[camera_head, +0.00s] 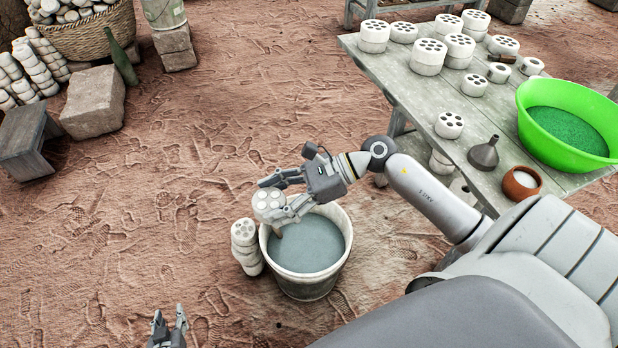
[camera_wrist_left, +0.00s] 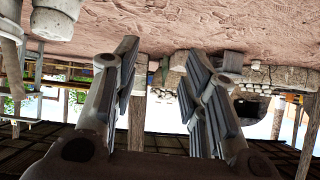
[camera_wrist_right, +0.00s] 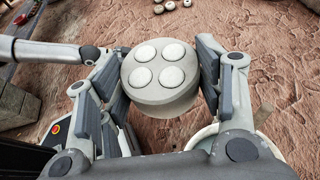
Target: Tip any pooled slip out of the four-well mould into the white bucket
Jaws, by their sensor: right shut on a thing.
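The four-well mould (camera_head: 268,204) is a round pale grey block. In the right wrist view the mould (camera_wrist_right: 160,78) shows four white-filled wells in its top face. My right gripper (camera_head: 267,202) is shut on its sides. It holds the mould at the left rim of the white bucket (camera_head: 305,287), above the rim in the picture. The mould looks roughly upright; a slight tilt cannot be told. The bucket holds grey-blue liquid. My left gripper (camera_head: 169,322) is open and empty at the bottom of the head view; its fingers (camera_wrist_left: 163,85) stand apart in the left wrist view.
A stack of pale moulds (camera_head: 245,246) stands against the bucket's left side. A stick (camera_head: 279,232) shows at the bucket's inner left. The table (camera_head: 420,105) at right carries several moulds, a green basin (camera_head: 538,125), a funnel (camera_head: 484,154) and a clay bowl (camera_head: 522,183).

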